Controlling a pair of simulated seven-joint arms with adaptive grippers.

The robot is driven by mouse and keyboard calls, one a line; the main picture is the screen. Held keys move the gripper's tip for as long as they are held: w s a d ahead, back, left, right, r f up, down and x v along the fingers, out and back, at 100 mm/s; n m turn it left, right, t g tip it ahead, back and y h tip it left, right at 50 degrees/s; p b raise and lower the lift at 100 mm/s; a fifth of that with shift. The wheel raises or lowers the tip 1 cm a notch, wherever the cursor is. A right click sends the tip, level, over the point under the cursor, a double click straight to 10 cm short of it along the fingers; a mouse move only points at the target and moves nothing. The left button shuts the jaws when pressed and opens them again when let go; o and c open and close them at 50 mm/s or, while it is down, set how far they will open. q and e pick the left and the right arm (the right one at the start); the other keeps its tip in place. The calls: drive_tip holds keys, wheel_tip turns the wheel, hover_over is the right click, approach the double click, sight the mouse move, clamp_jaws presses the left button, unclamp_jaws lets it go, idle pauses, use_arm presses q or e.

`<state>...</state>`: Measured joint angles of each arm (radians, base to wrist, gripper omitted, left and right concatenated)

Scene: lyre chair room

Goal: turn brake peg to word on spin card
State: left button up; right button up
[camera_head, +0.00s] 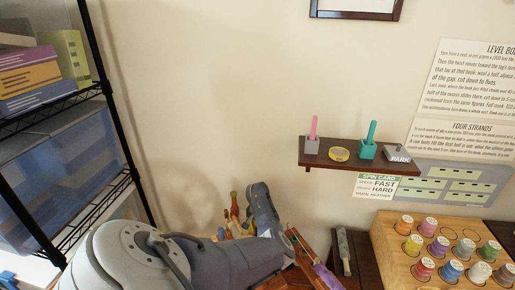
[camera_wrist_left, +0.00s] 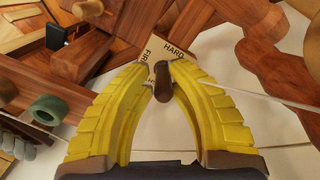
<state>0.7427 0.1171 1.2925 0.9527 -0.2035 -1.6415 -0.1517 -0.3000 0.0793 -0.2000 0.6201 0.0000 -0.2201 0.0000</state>
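The spin card (camera_head: 377,187) hangs under the small wall shelf in the head view; it reads FAST on one line and HARD on the line below. In the left wrist view, a small pale plate (camera_wrist_left: 172,49) bears the words HARD at its upper right and FIRM at its left; other lettering is partly covered. The dark brown brake peg (camera_wrist_left: 163,84) stands over this plate. My left gripper (camera_wrist_left: 163,66), with yellow fingers, has its tips closed on either side of the peg. Which word the peg points to is unclear. My left arm hides the work area in the head view.
Wooden parts surround the plate, with a green ring (camera_wrist_left: 47,109) at left and a pale strand at right. The shelf (camera_head: 350,158) holds a pink peg, yellow tape and a teal holder. A wooden spool rack (camera_head: 384,228) stands right; a wire rack stands left.

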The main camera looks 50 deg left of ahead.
use_arm(q)
drive_tip(key=o, duration=0.5)
drive_tip(key=shift+a+r, duration=0.1)
drive_tip(key=shift+a, duration=0.1)
drive_tip(key=shift+r, duration=0.15)
wheel_tip(320, 180, up, 12)
drive_tip(key=shift+f, duration=0.15)
idle(0.4)
